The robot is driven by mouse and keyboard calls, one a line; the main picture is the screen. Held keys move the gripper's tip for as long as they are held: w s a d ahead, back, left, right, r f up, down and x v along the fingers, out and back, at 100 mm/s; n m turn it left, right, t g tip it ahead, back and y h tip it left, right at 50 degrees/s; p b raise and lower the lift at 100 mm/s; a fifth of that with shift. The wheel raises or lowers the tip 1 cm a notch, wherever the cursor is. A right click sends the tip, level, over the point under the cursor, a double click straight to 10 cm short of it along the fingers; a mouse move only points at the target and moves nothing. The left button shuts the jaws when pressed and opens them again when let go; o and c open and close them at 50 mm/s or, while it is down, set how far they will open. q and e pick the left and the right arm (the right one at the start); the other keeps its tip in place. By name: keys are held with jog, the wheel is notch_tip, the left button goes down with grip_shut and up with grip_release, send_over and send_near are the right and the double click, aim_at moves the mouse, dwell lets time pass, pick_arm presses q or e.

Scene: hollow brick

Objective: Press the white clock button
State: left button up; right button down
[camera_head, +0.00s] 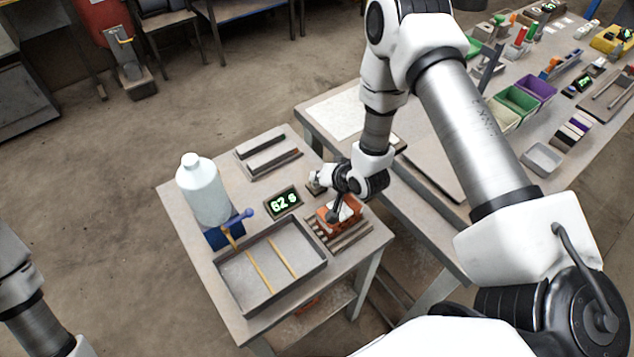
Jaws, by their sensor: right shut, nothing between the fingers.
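The clock (283,203) is a dark box with a green display that reads about "62 s", and it stands mid-table. I cannot make out its white button; it is too small or hidden. My right gripper (333,214) hangs at the end of the right arm, to the right of the clock and close above an orange brick (326,224). It is shut and empty. I cannot tell whether it touches the brick. Of my left arm only a link shows at the lower left; its gripper is out of view.
The small table (180,222) also holds a white bottle (202,190), a shallow tray (232,268) with thin sticks, and a grey slotted block (268,155) at the back. The brick sits on a slatted rack (350,238). A larger cluttered table (330,112) stands right.

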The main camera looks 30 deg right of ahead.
jog(key=shift+s+f, duration=0.3)
jog(key=shift+f, duration=0.3)
pick_arm(q)
jog(key=shift+w+a+f, duration=0.1)
jog(key=shift+f, duration=0.05)
pick_arm(e)
jog(key=shift+r, duration=0.1)
jog(key=shift+w+r+p, duration=0.1)
jog(key=shift+r+p, duration=0.35)
jog(key=shift+p, duration=0.15)
jog(key=r+p, duration=0.2)
jog(key=r, duration=0.1)
jog(key=r+p, duration=0.1)
jog(key=shift+w+d+r, duration=0.15)
jog(key=shift+w+d, duration=0.05)
jog(key=shift+d, duration=0.05)
jog(key=shift+r, duration=0.1)
pick_arm(q)
notch_tip(320, 180, up, 4)
jog(key=shift+w+f, duration=0.1)
jog(key=shift+w, duration=0.05)
pick_arm(e)
jog(key=shift+a, duration=0.1)
pick_arm(q)
jog(key=shift+w+d, duration=0.1)
jog(key=shift+d, duration=0.15)
pick_arm(e)
jog(key=shift+w, duration=0.15)
